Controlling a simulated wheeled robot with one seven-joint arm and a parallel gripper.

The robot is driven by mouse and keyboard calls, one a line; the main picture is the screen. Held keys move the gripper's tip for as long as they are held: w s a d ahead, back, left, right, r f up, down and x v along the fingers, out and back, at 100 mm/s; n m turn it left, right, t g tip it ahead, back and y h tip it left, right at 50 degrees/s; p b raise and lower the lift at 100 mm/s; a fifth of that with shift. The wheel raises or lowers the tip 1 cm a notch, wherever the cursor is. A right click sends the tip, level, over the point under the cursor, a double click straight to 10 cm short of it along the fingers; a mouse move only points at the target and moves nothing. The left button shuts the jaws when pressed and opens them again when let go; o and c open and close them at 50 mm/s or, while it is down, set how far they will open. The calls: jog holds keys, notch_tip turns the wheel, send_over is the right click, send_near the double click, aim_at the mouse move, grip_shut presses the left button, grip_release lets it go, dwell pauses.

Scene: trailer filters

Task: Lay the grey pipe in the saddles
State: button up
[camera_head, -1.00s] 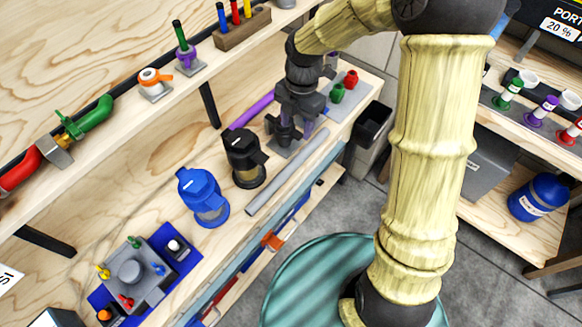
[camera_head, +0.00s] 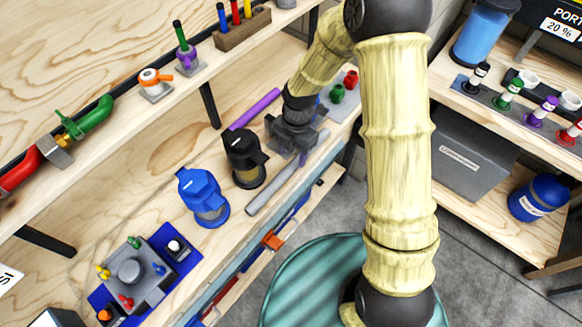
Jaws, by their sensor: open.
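The grey pipe (camera_head: 270,191) lies slantwise along the front edge of the wooden bench. Its far end shows past my gripper, and a stretch in between is covered by it. My gripper (camera_head: 292,153) is open and points down at the far half of the pipe. I cannot tell whether its fingers touch the pipe or straddle it. A purple pipe (camera_head: 255,109) lies behind my gripper, near the back wall. I cannot make out the saddles; the bench area around my gripper is partly hidden by it.
A black-topped filter (camera_head: 243,158) stands close left of my gripper, with a blue filter (camera_head: 203,196) beyond it. A grey plate with green and red fittings (camera_head: 338,93) is behind. A shelf (camera_head: 160,90) with pipes and valves runs above the bench. A grey bin (camera_head: 470,150) stands at right.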

aim_at(291, 166)
jog(key=shift+s+a+f+p, duration=0.1)
jog(key=shift+s+f+p, duration=0.1)
jog(key=shift+f, duration=1.1)
jog(key=shift+s+a+f+p, duration=0.1)
jog(key=shift+f+p, duration=0.05)
jog(key=shift+f, duration=1.15)
jog(key=c, duration=1.1)
jog(key=shift+r, duration=0.1)
